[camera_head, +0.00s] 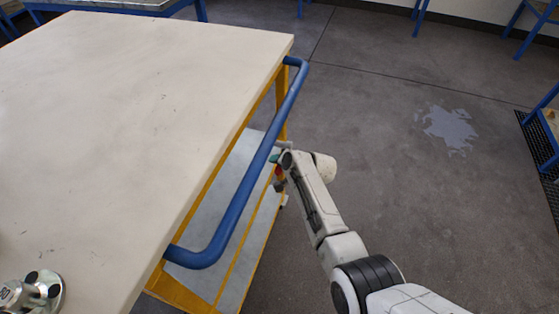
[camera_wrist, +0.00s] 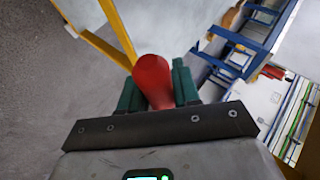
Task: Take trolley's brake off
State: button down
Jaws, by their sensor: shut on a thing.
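The trolley (camera_head: 150,110) fills the left of the head view, with a pale worn top, a yellow frame and a lower grey shelf. Its blue push handle (camera_head: 247,185) runs along the near right end. My gripper (camera_head: 278,166) is low beside that end, to the right of the handle bar. In the wrist view its green jaws (camera_wrist: 157,90) are shut on a red lever (camera_wrist: 152,72), which I take to be the brake lever. A bit of red also shows at the jaws in the head view. The lever's lower part and mounting are hidden.
A metal flanged vessel (camera_head: 32,292) stands on the trolley top at bottom left. Blue-framed tables and legs stand along the far edges. The grey floor (camera_head: 390,130) right of the trolley is open, with a pale patch (camera_head: 448,129) and a dark grating at the far right.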

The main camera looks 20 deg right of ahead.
jog(key=shift+r, duration=0.1)
dwell(0.5)
jog(key=c, duration=0.9)
grip_release()
jog(key=shift+r, duration=0.1)
jog(key=p+v, duration=0.3)
jog(key=v, duration=0.7)
jog(key=shift+d+r, duration=0.15)
jog(key=shift+r, duration=0.15)
jog(key=shift+s, duration=0.15)
jog(key=s+d+f+n+g+h, duration=0.1)
jog(key=s+d+n+g, duration=0.15)
jog(key=s, duration=0.85)
jog(key=s+d+f+n+g+h, duration=0.1)
jog(key=s+d+f+n+g, duration=0.15)
jog(key=s, duration=0.85)
jog(key=s+d+r+n+g+h, duration=0.1)
jog(key=s+r, duration=0.4)
jog(key=s, duration=1.3)
jog(key=n+g+h, duration=0.1)
jog(key=n+g, duration=0.1)
jog(key=shift+s+d+n, duration=0.15)
jog(key=shift+s+n, duration=0.1)
jog(key=shift+n, duration=0.05)
